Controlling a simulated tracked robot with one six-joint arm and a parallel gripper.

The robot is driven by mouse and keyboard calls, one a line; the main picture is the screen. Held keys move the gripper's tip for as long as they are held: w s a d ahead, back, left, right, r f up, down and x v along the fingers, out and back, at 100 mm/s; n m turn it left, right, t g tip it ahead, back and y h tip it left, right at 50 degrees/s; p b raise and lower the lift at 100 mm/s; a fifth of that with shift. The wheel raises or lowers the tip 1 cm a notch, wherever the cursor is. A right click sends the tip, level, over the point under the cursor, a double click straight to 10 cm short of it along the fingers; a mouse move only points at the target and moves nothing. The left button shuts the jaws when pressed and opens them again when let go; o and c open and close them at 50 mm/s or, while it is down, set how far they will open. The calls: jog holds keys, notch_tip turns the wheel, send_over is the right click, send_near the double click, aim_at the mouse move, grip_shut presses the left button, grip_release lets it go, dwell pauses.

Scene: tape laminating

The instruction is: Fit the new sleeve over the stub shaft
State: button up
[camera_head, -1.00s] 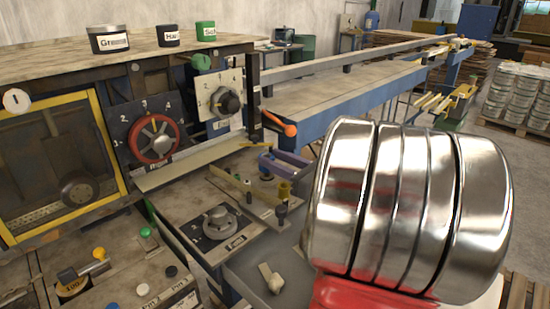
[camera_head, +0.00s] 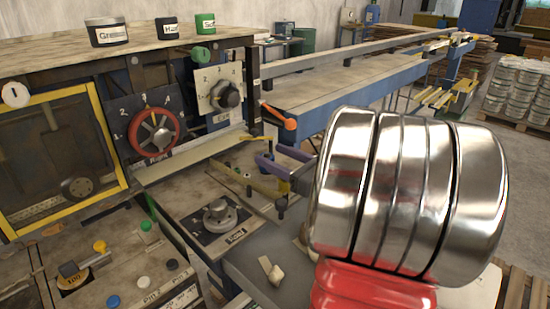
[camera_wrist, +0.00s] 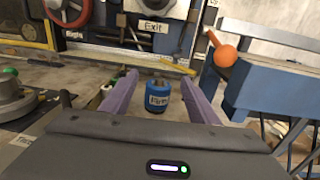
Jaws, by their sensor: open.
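My gripper (camera_head: 270,154) is open over the machine's lower bench, beside the flat rail. In the wrist view its two purple fingers (camera_wrist: 160,74) stand wide apart. A blue cylinder labelled "Firm" (camera_wrist: 157,98) shows between them, upright, with clear gaps on both sides. I cannot tell whether it is the new sleeve. Similar labelled cylinders stand on the top shelf: a large black one (camera_head: 106,33), a small black one (camera_head: 168,27) and a green one (camera_head: 204,24). I cannot pick out the stub shaft with certainty.
An orange-ended lever (camera_head: 290,124) sticks out near my gripper; it also shows in the wrist view (camera_wrist: 225,56). A red handwheel (camera_head: 153,133) and a dial (camera_head: 228,95) are behind. A round knob (camera_head: 218,216) stands on the bench. A blue-sided table (camera_head: 350,103) extends to the right.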

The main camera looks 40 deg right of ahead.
jog(key=shift+s, duration=0.15)
jog(key=s+d, duration=0.1)
jog(key=s, duration=1.2)
jog(key=shift+s, duration=0.25)
jog(key=shift+d, duration=0.1)
dwell(1.2)
